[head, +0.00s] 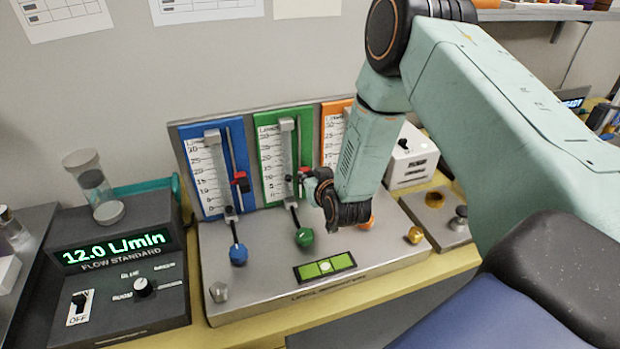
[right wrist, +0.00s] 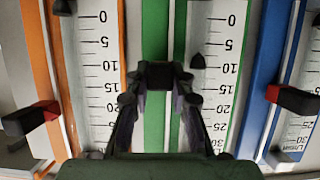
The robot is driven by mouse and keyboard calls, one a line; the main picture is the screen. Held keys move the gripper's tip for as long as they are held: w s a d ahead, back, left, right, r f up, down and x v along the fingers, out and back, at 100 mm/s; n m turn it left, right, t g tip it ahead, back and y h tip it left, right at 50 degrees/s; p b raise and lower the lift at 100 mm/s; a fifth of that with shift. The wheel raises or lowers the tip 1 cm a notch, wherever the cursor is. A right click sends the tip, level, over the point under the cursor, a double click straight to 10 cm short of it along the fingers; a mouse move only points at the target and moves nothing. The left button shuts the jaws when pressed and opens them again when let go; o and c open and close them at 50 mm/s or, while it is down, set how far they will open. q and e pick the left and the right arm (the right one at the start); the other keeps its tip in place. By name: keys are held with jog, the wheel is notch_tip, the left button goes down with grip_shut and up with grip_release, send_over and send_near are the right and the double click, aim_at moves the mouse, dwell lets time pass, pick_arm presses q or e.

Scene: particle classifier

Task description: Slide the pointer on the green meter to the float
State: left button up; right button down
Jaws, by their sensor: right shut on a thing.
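The green meter (head: 262,130) stands between the blue and orange meters, with a white scale and a vertical rail. In the right wrist view, the green panel (right wrist: 154,25) appears upside down, with 0 at the top. Its dark cone float (right wrist: 197,62) sits between the 5 and 10 marks. The green meter's dark pointer (right wrist: 158,74) is between the fingertips of my right gripper (right wrist: 158,84), roughly beside or slightly below the float in that picture. My right gripper (head: 306,182) is shut on it and partly hides it in the head view. My left gripper is not in view.
The blue meter (head: 188,133) has a red-and-black pointer (head: 240,181). A blue knob (head: 238,254), a green knob (head: 305,237) and a bubble level (head: 325,266) are on the metal base.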

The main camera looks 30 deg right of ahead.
jog(key=shift+s+f, duration=0.2)
jog(key=shift+f, duration=0.15)
jog(key=c, duration=1.5)
grip_release()
jog(key=shift+a, duration=0.1)
jog(key=shift+o, duration=0.3)
jog(key=shift+s+r, duration=0.1)
jog(key=shift+r, duration=0.2)
jog(key=shift+s+r, duration=0.1)
jog(key=shift+s, duration=0.2)
jog(key=v, duration=1.1)
jog(key=shift+s+a, duration=0.15)
jog(key=shift+s, duration=0.15)
jog(key=shift+r, duration=0.1)
